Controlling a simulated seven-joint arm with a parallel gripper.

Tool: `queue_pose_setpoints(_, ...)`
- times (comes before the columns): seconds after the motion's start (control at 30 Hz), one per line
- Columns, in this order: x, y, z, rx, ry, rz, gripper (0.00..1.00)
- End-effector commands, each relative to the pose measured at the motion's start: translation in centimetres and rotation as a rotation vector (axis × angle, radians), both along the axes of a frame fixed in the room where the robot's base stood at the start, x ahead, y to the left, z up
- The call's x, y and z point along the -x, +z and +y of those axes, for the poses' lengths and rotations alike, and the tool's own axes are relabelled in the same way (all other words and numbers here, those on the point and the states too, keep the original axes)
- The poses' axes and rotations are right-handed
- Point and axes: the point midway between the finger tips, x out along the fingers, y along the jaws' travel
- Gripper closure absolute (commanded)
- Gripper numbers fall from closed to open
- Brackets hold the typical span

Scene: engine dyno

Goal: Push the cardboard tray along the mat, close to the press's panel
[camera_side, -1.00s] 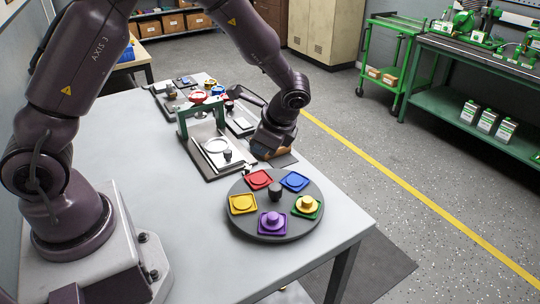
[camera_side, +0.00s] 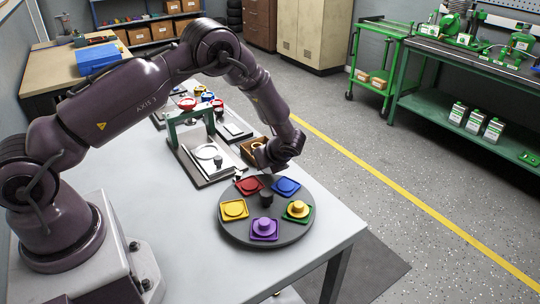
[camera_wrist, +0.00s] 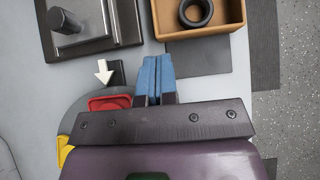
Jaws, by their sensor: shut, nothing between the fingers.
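The cardboard tray (camera_side: 249,147) is a brown open box to the right of the press (camera_side: 188,132) in the side view. In the wrist view the tray (camera_wrist: 205,35) is at the top, with a black ring (camera_wrist: 195,10) inside. Its lower edge overlaps a dark grey mat (camera_wrist: 200,58), which shows below it. My gripper (camera_wrist: 157,62) is shut and empty, its blue fingertips below and left of the tray's near corner, with a small gap in the picture. In the side view my gripper (camera_side: 264,160) is on the turntable side of the tray, partly hiding it.
A round turntable (camera_side: 265,236) with several coloured pieces stands just below my gripper. In the wrist view a white arrow (camera_wrist: 103,72) shows beside a small black block (camera_wrist: 117,72), left of my fingers. The press's base plate (camera_wrist: 125,25) lies left of the tray. Bare table lies between them.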

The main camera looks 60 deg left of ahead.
Motion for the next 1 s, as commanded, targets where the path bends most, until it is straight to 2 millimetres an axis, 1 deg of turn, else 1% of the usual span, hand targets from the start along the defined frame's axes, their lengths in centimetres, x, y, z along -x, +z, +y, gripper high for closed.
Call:
queue_pose_setpoints(0.03, 0.0, -0.6, 0.6, 0.000, 0.002, 0.001, 1.00)
queue_pose_setpoints(0.2, 0.0, -1.6, 1.6, 0.000, 0.001, -0.001, 1.00)
queue_pose_setpoints(0.67, 0.0, -1.8, 2.1, 0.000, 0.002, -0.002, 1.00)
queue_pose_setpoints(0.77, 0.0, -1.8, 3.3, -0.002, 0.004, -0.001, 1.00)
queue_pose_setpoints(0.9, 0.0, -1.8, 5.9, -0.002, 0.005, -0.002, 1.00)
queue_pose_setpoints(1.0, 0.0, -1.8, 7.1, -0.001, 0.004, -0.001, 1.00)
